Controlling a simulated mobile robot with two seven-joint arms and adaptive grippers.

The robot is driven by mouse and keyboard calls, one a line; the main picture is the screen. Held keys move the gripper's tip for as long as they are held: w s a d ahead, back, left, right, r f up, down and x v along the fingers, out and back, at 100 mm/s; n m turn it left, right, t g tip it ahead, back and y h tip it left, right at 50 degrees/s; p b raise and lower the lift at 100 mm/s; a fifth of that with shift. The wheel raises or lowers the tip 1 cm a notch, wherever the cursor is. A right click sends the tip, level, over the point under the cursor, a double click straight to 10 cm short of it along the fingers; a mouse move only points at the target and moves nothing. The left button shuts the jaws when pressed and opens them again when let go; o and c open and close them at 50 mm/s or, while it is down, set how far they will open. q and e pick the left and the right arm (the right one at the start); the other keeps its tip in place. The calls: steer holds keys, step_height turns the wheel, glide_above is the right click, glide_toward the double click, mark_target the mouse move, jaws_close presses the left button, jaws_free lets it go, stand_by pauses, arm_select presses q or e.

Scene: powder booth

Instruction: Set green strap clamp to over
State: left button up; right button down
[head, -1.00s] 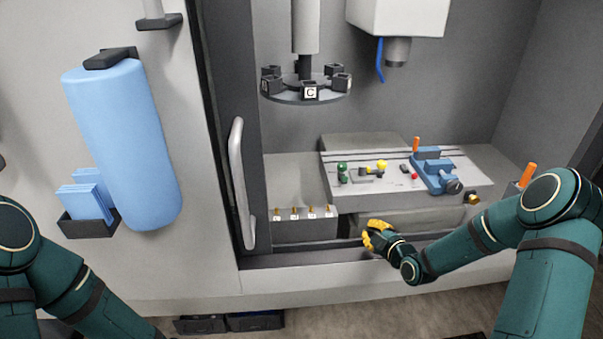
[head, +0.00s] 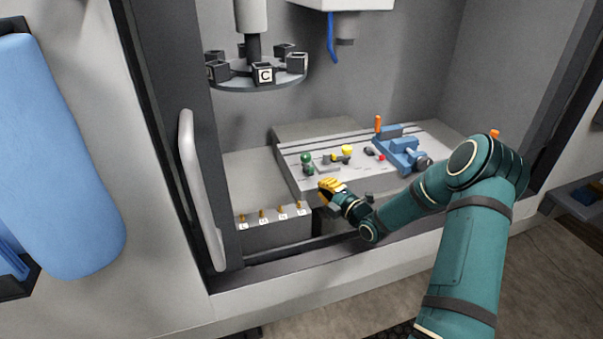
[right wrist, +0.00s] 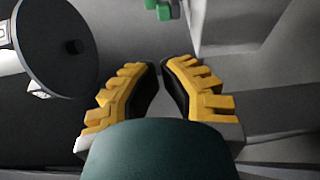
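The green strap clamp (head: 307,162) stands at the left end of the slotted machine table, with a dark green knob on top. Green pieces at the top edge of the right wrist view (right wrist: 163,8) look like part of it. My right gripper (head: 329,186) has yellow fingers and is in front of the table's front edge, below and to the right of the clamp, apart from it. In the right wrist view its fingertips (right wrist: 161,66) nearly meet with nothing between them, so it looks shut and empty. My left gripper is out of view.
A yellow-knobbed clamp (head: 345,153), a red knob (head: 382,157) and a blue vise (head: 402,150) are on the table (head: 325,188). A tool carousel (head: 258,82) hangs at upper left. Small lettered pegs (head: 282,214) line a ledge. The door handle (head: 200,190) is left.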

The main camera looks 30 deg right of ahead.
steer(key=w, duration=0.6)
steer(key=w+a, duration=0.1)
steer(key=w, duration=0.3)
stand_by(0.3)
